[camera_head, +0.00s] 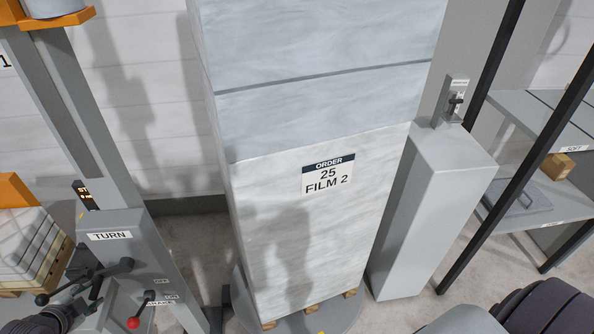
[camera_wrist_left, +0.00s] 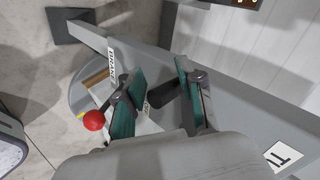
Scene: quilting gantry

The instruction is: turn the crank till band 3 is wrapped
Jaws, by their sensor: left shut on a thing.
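The crank (camera_head: 97,276) is a dark handle with several arms on the grey post marked TURN (camera_head: 110,236), at the lower left of the head view. My left gripper (camera_head: 62,312) is at the crank's near side. The tall load (camera_head: 305,215) stands upright on the round turntable (camera_head: 362,308), with a label reading ORDER 25 FILM 2 (camera_head: 327,176). A dark line and a lower slanting edge divide its pale faces into bands.
A red-knobbed lever (camera_head: 135,322) sits just right of the crank, by an OFF/ON plate; its red ball (camera_wrist_left: 93,120) shows close to the fingers. A grey pillar with a small switch (camera_head: 455,103) stands right of the load. Shelves (camera_head: 528,205) stand farther right.

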